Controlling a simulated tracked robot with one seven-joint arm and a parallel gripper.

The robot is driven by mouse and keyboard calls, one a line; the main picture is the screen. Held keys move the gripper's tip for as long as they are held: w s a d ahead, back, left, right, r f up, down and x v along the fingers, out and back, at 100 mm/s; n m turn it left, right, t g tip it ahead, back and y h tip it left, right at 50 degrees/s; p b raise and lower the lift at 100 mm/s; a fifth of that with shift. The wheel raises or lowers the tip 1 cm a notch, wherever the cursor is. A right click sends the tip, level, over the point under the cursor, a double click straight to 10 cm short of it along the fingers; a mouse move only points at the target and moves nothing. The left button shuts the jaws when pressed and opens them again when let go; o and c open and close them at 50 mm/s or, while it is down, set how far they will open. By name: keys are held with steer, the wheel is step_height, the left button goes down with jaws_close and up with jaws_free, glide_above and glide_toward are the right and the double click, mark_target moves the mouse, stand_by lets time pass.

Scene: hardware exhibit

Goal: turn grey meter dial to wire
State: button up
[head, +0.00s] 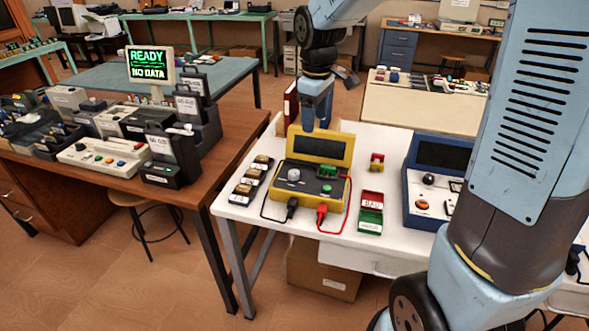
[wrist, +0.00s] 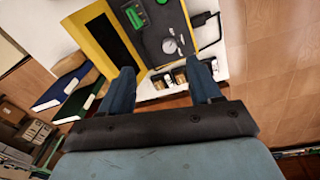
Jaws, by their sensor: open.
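The yellow meter (head: 309,191) stands on the white table with its lid raised. Its round grey dial (head: 293,174) sits on the left of the dark panel; the marks around it are too small to read. In the wrist view the dial (wrist: 170,46) shows beyond the fingertips, with a small pointer on its face. My gripper (head: 318,115) is open and empty, above the back of the meter and apart from it. In the wrist view the two blue fingers of my gripper (wrist: 162,72) are spread, with the dial roughly between their lines.
A green block (head: 327,171) and a green button are on the meter panel.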

mark_target(294, 172)
steer(key=w+a+f+n+g, duration=0.1)
steer(key=w+a+f+n, duration=0.25)
steer(key=a+f, duration=0.2)
steer(key=shift+m, duration=0.35)
steer(key=f, duration=1.4)
steer(key=shift+w+d, duration=0.1)
steer(key=shift+d, duration=0.25)
steer(key=shift+c, duration=0.2)
